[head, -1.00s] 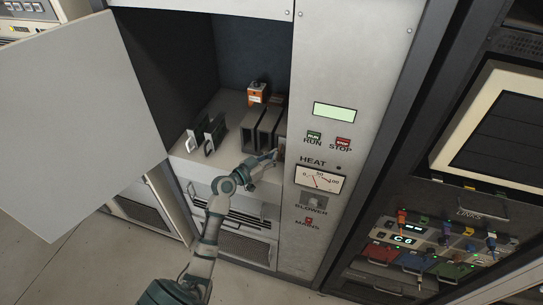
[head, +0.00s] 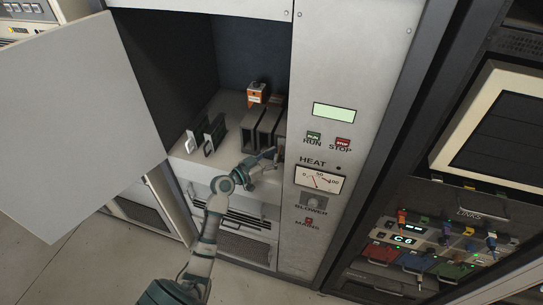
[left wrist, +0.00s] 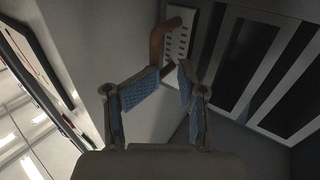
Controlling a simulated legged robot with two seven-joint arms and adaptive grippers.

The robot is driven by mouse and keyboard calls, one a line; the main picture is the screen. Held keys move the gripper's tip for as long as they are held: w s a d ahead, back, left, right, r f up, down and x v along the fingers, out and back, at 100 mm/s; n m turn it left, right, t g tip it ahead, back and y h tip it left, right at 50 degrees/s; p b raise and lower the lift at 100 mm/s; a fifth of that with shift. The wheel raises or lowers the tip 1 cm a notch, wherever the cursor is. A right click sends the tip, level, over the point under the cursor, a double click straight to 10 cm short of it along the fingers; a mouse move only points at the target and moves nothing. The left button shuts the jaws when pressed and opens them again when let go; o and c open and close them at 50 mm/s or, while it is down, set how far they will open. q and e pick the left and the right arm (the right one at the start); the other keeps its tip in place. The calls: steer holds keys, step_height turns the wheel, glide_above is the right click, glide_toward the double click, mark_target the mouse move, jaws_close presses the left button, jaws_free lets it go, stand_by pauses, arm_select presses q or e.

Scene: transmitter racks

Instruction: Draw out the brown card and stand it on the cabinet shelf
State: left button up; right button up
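A brown handle (left wrist: 158,42) stands out from a pale perforated face plate (left wrist: 179,38) in the left wrist view; this appears to be the brown card. In the head view a small brownish patch (head: 281,154) shows at the right edge of the cabinet opening, partly hidden by my gripper. My left gripper (head: 271,157) is right in front of it. In the left wrist view its blue-padded fingers (left wrist: 169,76) are apart, with the handle just beyond the tips. Contact cannot be told. The cabinet shelf (head: 188,158) is pale. My right gripper is not in view.
Two dark cards with white handles (head: 205,137) stand left on the shelf. Dark modules (head: 262,128) stand to the right, with an orange box (head: 257,93) behind. The open door (head: 75,120) is at the left and a control panel (head: 325,140) at the right.

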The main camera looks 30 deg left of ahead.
arm_select(q)
steer(key=shift+d+r, duration=0.1)
steer(key=shift+d, duration=0.2)
steer(key=shift+s, duration=0.1)
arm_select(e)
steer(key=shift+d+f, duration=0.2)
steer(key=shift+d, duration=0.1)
